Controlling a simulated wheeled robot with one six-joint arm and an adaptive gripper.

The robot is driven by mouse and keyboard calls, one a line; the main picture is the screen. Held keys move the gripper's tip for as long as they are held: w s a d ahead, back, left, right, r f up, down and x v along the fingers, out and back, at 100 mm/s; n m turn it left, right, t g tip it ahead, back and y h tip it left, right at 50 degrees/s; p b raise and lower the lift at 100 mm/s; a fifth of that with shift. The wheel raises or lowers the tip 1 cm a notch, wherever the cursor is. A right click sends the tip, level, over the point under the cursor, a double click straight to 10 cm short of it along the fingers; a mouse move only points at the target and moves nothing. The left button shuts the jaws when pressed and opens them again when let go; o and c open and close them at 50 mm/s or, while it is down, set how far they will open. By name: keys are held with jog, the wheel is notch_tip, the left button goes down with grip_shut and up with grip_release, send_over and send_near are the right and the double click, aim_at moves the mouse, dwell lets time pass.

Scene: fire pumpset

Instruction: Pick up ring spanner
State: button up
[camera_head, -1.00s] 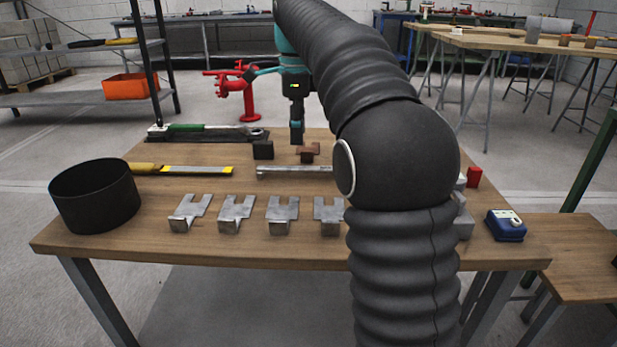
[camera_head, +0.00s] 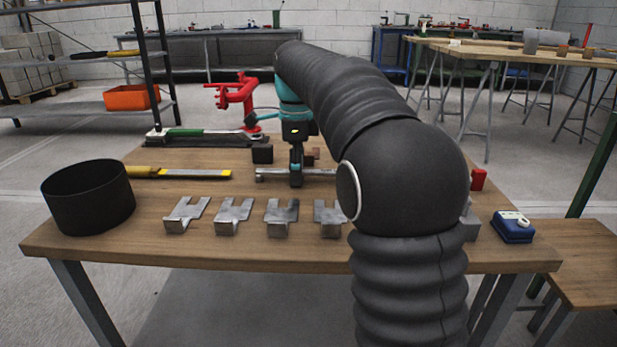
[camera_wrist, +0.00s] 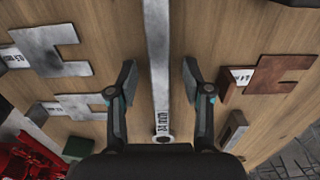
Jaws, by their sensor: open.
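The ring spanner (camera_head: 272,175) is a long silver bar lying flat on the wooden table (camera_head: 115,243), behind a row of notched metal pieces. In the wrist view the spanner (camera_wrist: 159,60) runs up the middle, with a ring end near the bottom and dark lettering on its shank. My gripper (camera_head: 297,180) points down at the spanner and hides part of its middle. In the wrist view my gripper (camera_wrist: 160,76) is open, with one finger on each side of the shank and clear gaps. My arm hides the table's right part.
Notched metal pieces (camera_head: 233,214) stand in front of the spanner. A dark block (camera_head: 262,153) and a brown notched piece (camera_wrist: 282,74) are close by. A black round container (camera_head: 88,198), a yellow-handled file (camera_head: 185,173) and a blue box (camera_head: 512,226) are farther off.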

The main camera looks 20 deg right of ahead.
grip_shut()
jog(key=shift+r, duration=0.1)
notch_tip(320, 180, up, 5)
jog(key=shift+w+f+p, duration=0.1)
jog(key=shift+p, duration=0.95)
jog(key=s+d+r+p, duration=0.1)
jog(key=s+d+r, duration=0.1)
jog(key=d, duration=0.3)
jog(key=s+d+r+p, duration=0.1)
jog(key=d+r, duration=0.3)
jog(key=d, duration=0.2)
jog(key=shift+s, duration=0.35)
